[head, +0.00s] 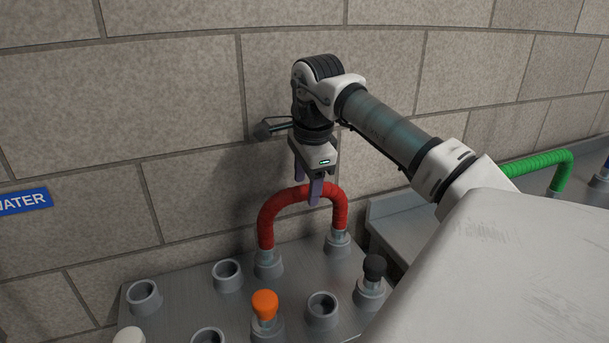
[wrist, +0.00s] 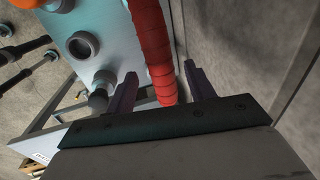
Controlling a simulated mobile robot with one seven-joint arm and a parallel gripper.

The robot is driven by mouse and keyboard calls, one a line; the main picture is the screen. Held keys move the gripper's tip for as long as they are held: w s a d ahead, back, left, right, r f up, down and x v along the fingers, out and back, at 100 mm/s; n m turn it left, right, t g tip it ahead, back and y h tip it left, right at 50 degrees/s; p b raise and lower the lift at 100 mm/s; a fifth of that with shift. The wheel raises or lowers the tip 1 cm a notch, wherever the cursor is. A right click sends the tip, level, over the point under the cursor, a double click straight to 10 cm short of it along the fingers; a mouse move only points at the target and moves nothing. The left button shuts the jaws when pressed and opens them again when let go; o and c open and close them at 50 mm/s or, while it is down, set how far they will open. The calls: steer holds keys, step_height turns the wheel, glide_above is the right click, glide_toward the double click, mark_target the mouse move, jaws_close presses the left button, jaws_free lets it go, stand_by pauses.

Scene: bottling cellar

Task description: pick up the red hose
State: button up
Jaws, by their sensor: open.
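The red hose (head: 271,211) forms an upright arch in the head view, with each end in a grey socket on a metal panel. My gripper (head: 308,190) points down at the top of the arch, its purple fingers open. In the wrist view the red hose (wrist: 150,45) runs down between the two open fingers of my gripper (wrist: 160,80). I cannot tell whether either finger touches the hose. The jaws hide part of the arch's top in the head view.
The grey panel (head: 180,298) carries several sockets, some empty. An orange cap (head: 264,304) and a black cap (head: 374,267) stand in front of the hose. A stone wall (head: 180,110) rises close behind. A green hose (head: 535,163) is at the right on another panel.

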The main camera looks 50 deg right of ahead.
steer(key=f+b, duration=0.2)
steer(key=f, duration=0.1)
steer(key=shift+w+d+f, duration=0.15)
steer(key=shift+w+f, duration=0.05)
steer(key=shift+w, duration=0.2)
steer(key=shift+r, duration=0.1)
steer(key=shift+c, duration=0.3)
steer(key=c, duration=0.9)
steer(key=shift+c, duration=0.3)
steer(key=shift+r, duration=0.2)
step_height(320, 180, up, 20)
steer(key=p, duration=1.7)
steer(key=shift+f, duration=0.15)
